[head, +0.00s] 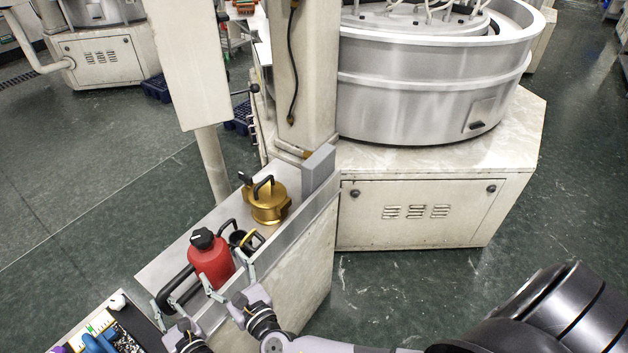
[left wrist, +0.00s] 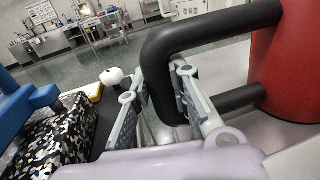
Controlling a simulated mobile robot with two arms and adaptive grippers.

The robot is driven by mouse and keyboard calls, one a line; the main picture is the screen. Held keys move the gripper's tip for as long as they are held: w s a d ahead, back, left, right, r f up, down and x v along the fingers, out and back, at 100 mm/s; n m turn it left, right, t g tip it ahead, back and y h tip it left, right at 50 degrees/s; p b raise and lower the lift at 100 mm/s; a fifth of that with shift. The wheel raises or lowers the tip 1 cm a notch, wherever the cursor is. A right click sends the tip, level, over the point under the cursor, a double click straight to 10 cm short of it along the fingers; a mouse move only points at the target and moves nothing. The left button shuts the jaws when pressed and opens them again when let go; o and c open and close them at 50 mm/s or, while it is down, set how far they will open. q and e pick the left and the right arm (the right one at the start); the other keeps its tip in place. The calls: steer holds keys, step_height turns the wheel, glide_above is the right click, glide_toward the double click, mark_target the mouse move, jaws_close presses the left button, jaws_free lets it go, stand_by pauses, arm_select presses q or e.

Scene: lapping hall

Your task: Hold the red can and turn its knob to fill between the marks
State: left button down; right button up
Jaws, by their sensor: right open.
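The red can (head: 210,264) stands on the light bench at lower centre in the head view, with a black knob (head: 202,239) on top. Its black side handle (head: 176,284) points left. In the left wrist view, the can (left wrist: 296,65) is at the right and its handle (left wrist: 215,30) reaches in from it. My left gripper (head: 172,308) has its fingers on both sides of the handle's upright part and appears shut on it. My right gripper (head: 230,281) is open and empty, just in front of the can at its lower right. No fill marks can be made out.
A brass pot (head: 268,206) stands further back. A metal ledge (head: 290,222) runs along the bench's right side. A blue object (head: 100,343) is at lower left.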

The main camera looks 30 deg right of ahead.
arm_select(q)
steer(key=c, duration=1.4)
jaws_free()
steer(key=v, duration=1.2)
